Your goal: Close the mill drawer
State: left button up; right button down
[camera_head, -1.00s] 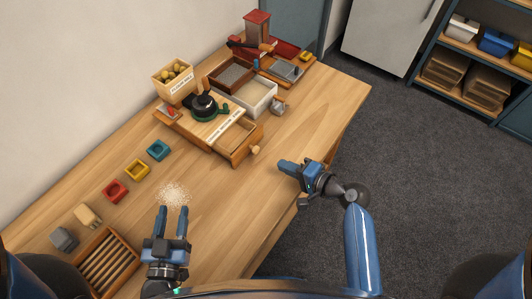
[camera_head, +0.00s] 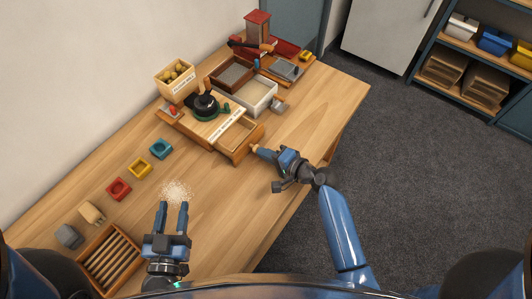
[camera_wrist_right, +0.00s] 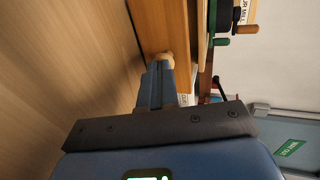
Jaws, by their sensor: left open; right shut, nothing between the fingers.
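The mill (camera_head: 205,104) has a black round body with a dark green base on a wooden box. Its wooden drawer (camera_head: 247,146) stands pulled out at the front right of the box, its inside showing. My right gripper (camera_head: 263,152) is shut and empty, its tips at the drawer's round knob. In the right wrist view, the shut fingers (camera_wrist_right: 158,70) point at the pale knob (camera_wrist_right: 160,57) on the drawer front (camera_wrist_right: 158,25); I cannot tell whether they touch. My left gripper (camera_head: 173,204) is open and empty above the table, by a patch of pale grains (camera_head: 176,191).
Coloured square cups, such as the teal one (camera_head: 161,148), line the table's left side. A slatted wooden tray (camera_head: 110,262) sits front left.

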aim_at(248, 142)
jog(key=w+a, duration=0.3)
jog(key=a, duration=0.2)
jog(key=w+a, duration=0.2)
jog(key=shift+w+a, duration=0.35)
jog(key=shift+s+d+r, duration=0.1)
jog(key=shift+s+r, duration=0.05)
